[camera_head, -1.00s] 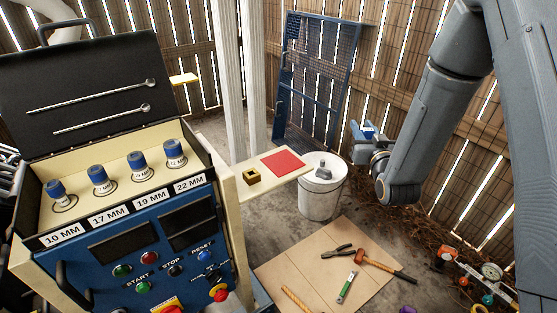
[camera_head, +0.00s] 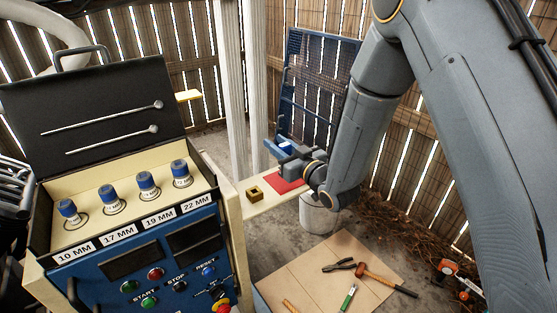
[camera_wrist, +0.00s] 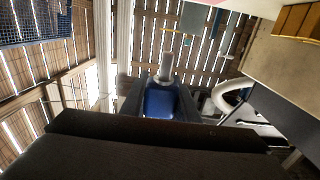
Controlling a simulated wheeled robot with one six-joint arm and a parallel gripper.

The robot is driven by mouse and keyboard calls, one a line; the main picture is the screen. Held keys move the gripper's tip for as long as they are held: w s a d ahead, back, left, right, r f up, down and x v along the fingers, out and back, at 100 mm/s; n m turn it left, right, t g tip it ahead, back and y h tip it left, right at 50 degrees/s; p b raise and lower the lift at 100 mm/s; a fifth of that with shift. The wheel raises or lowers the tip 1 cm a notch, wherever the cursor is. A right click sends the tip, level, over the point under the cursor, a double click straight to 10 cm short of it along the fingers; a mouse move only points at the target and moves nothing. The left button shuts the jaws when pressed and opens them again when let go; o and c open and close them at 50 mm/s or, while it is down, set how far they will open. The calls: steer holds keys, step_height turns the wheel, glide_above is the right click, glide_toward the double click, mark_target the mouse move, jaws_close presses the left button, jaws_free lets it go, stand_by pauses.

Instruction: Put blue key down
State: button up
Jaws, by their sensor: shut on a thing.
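My gripper (camera_head: 289,155) is shut on the blue key (camera_head: 284,147), above the cream shelf (camera_head: 231,208) at the side of the compressor panel. In the wrist view, the blue key (camera_wrist: 160,102) sits between the fingers, with a grey cylindrical end pointing away. The red pad (camera_head: 283,184) lies on the shelf just below my gripper and is partly hidden by it. Whether the key touches anything below cannot be told.
A brass square block (camera_head: 255,192) with a hole stands on the shelf left of the pad. Blue-capped sockets (camera_head: 181,172) fill the open box at left. A white bucket (camera_head: 318,217) stands below my wrist. Tools lie on a floor board (camera_head: 310,265).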

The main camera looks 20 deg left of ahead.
steer(key=shift+f+p, duration=0.55)
steer(key=shift+f, duration=2.05)
steer(key=shift+f, duration=0.2)
steer(key=o, duration=1.1)
steer(key=shift+c, duration=0.2)
steer(key=shift+r, duration=0.1)
